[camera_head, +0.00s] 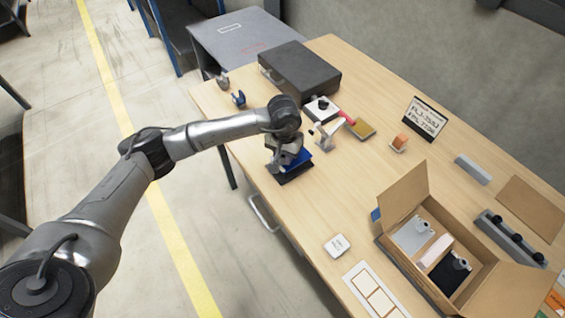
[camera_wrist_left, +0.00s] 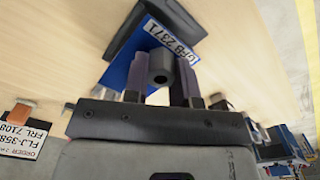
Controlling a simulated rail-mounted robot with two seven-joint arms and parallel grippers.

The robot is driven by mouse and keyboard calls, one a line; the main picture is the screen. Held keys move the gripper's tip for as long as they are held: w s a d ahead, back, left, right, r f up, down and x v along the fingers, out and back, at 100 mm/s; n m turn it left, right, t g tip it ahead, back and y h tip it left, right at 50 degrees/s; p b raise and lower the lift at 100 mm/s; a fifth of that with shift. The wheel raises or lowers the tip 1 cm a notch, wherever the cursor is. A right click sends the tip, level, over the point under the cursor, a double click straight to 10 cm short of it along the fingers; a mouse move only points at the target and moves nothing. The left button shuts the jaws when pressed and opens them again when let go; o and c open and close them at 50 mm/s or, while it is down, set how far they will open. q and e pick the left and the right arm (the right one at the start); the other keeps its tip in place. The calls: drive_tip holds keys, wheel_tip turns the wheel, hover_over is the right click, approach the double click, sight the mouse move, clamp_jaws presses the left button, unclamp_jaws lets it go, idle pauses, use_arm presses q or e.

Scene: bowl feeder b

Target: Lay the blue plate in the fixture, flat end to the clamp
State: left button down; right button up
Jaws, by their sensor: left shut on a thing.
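The blue plate (camera_head: 298,158) is at the near left edge of the table, under my left gripper (camera_head: 287,148). In the left wrist view the blue plate (camera_wrist_left: 122,68) shows beside and behind a dark round knob (camera_wrist_left: 160,66), which sits between the fingers of the left gripper (camera_wrist_left: 160,80). The gripper is shut on the plate, seemingly at this knob. A dark flat pad (camera_head: 296,175) lies below the plate; I cannot tell if they touch. A clamp with a red handle (camera_head: 347,117) stands to the right of the gripper. My right gripper is out of view.
A black case (camera_head: 300,70) and a white block with a black knob (camera_head: 321,108) stand behind the gripper. An open cardboard box (camera_head: 398,197) with several knobbed plates stands at right. A small white card (camera_head: 337,246) lies in front. The middle table is clear.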

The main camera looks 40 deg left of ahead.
sight(283, 163)
use_arm(q)
drive_tip(key=shift+a+f, duration=0.2)
drive_tip(key=shift+a, duration=0.1)
drive_tip(key=shift+f+b, duration=0.35)
drive_tip(key=shift+f, duration=1.65)
drive_tip(key=c, duration=1.4)
unclamp_jaws()
drive_tip(key=shift+f, duration=0.2)
drive_tip(key=o, duration=0.5)
drive_tip(key=shift+r, duration=0.1)
